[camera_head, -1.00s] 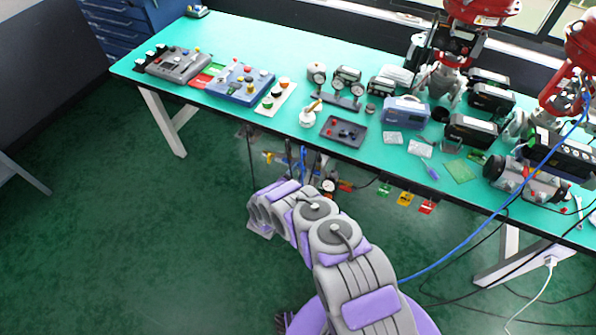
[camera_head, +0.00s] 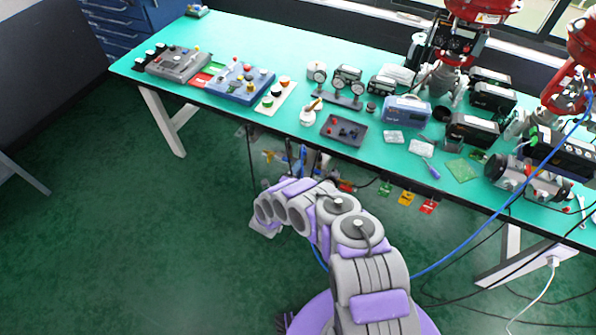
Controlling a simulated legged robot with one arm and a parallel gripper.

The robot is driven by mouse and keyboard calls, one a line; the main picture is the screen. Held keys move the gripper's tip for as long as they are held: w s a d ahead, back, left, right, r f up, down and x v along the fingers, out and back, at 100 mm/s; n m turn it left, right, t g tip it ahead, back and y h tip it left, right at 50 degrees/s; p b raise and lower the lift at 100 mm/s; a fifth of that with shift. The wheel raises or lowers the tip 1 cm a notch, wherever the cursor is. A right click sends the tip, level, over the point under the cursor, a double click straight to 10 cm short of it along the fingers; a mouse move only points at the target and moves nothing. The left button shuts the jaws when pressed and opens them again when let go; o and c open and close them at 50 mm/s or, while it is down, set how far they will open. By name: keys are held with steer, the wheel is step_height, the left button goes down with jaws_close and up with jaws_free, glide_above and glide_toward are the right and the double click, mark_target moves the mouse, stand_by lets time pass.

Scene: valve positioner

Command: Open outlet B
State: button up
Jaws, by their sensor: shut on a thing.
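My arm reaches from the bottom right toward the space under the front edge of the bench. My gripper (camera_head: 265,228) is partly visible as a grey piece at the arm's far end. It is shut, but its fingertips and what they hold are hidden. Under the bench edge hang fittings with a yellow part (camera_head: 268,156) and a blue tube (camera_head: 303,155), just above and behind the arm. Outlet B cannot be picked out; no label on these fittings is readable, and my arm covers some of them.
The green bench (camera_head: 300,52) carries control boxes, gauges, a dark tray (camera_head: 343,130) and red-topped valve units. Several coloured tags (camera_head: 406,198) hang from its front edge. A blue cable (camera_head: 460,247) runs down at the right. The floor (camera_head: 130,250) at left is clear.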

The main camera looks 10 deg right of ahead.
steer(key=shift+s+f+m, duration=0.15)
steer(key=shift+f+m, duration=0.15)
steer(key=shift+m, duration=0.4)
steer(key=o, duration=0.8)
steer(key=shift+o, duration=1.3)
steer(key=shift+r, duration=0.15)
steer(key=v, duration=1.7)
steer(key=shift+a, duration=0.2)
